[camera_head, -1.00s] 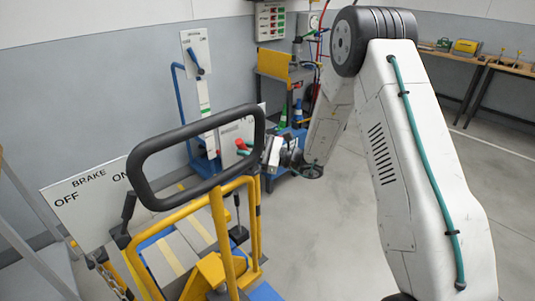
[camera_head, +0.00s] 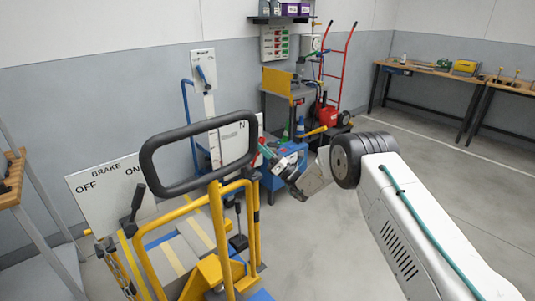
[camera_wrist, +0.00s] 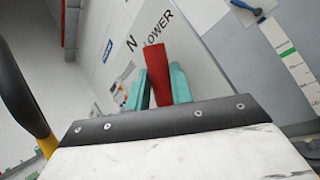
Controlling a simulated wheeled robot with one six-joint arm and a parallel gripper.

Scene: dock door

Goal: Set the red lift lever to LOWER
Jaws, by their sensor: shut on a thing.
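The red lift lever (camera_wrist: 156,78) stands between the teal fingers of my gripper (camera_wrist: 159,88) in the wrist view, and the fingers are shut on it. Behind it is a white lever plate (camera_wrist: 118,60) lettered N and LOWER. The lever's upper end shows close to both words; I cannot tell which mark it points at. In the head view my gripper (camera_head: 268,154) is at the plate (camera_head: 233,139), beyond the black handle loop. There the fingers and the plate's edge hide most of the lever, and only the N can be read.
A yellow cart frame (camera_head: 215,235) with a black handle loop (camera_head: 150,160) stands close in front. A BRAKE board (camera_head: 105,190) is at the left. A blue stand with a white panel (camera_head: 203,70), a grey cart and a red hand truck (camera_head: 335,75) stand behind. Floor at the right is clear.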

